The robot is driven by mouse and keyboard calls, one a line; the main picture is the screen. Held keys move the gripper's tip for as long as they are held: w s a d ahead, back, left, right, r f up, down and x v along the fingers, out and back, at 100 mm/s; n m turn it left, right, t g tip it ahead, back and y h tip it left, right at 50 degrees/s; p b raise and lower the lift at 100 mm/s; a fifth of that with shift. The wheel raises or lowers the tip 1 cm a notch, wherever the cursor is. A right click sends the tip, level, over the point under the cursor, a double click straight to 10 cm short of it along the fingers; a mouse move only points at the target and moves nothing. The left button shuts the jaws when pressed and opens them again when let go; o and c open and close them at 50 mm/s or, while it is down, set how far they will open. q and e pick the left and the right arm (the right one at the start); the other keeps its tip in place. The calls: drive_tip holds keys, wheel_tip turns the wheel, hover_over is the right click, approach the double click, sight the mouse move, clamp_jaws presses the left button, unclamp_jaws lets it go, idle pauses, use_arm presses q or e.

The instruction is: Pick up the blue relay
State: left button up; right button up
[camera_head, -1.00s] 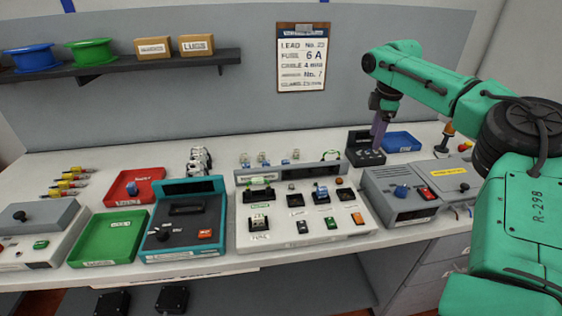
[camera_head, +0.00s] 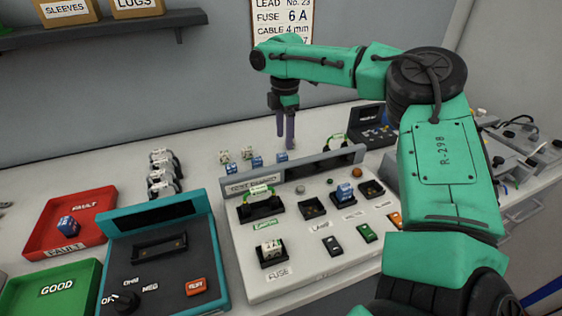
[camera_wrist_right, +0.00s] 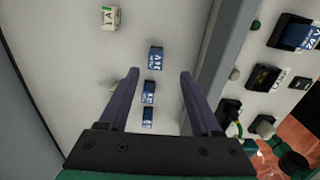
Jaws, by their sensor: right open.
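Blue relays stand in a row on the bench behind the test panel. In the right wrist view I see three: far (camera_wrist_right: 155,59), middle (camera_wrist_right: 149,92) and near (camera_wrist_right: 147,117). My right gripper (camera_head: 286,141) is open and empty above this row, fingers pointing down. In the wrist view its fingertips (camera_wrist_right: 159,73) lie either side of the row, not visibly touching a relay. Another blue relay (camera_head: 344,193) sits in a panel socket, and one (camera_head: 68,226) lies in the red FAULT tray. My left gripper is out of view.
The test panel (camera_head: 300,272) with its raised back edge stands right in front of the row. White fuses (camera_head: 224,157) stand beside the relays. A teal-edged tester (camera_head: 205,262) and a green GOOD tray (camera_head: 88,275) are at left.

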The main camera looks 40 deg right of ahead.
sight(282, 155)
drive_tip(key=f, duration=0.3)
drive_tip(key=shift+w+f, duration=0.2)
drive_tip(key=shift+w, duration=0.2)
wheel_tip(282, 155, down, 5)
drive_tip(key=shift+p, duration=0.6)
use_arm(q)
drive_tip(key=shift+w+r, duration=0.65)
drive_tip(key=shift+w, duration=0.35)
use_arm(e)
drive_tip(key=shift+f, duration=0.1)
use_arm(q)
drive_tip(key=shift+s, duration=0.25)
use_arm(e)
clamp_jaws()
